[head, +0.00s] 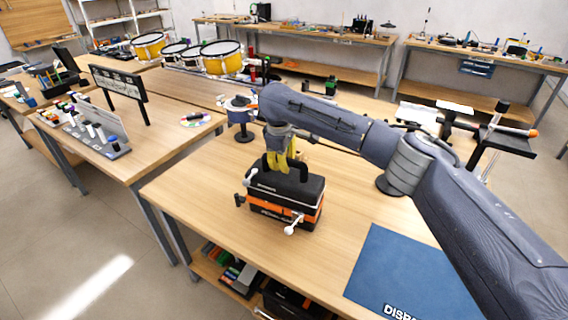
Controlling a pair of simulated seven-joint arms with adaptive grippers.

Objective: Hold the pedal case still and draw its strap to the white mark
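The pedal case (270,213), black with orange bands, stands on the wooden table in the head view. A dark handle arches over its top. My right gripper (282,168), with yellow fingers, points down at the top of the case by the handle; whether it is closed on the handle I cannot tell. A white knob (289,230) sticks out at the case's front, and a light rod-like piece lies along its left end. I cannot make out the strap or the white mark for certain. My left gripper is not in view.
A blue mat (405,275) lies at the table's front right. The wood left and front of the case is clear. My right arm spans the table's right side.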

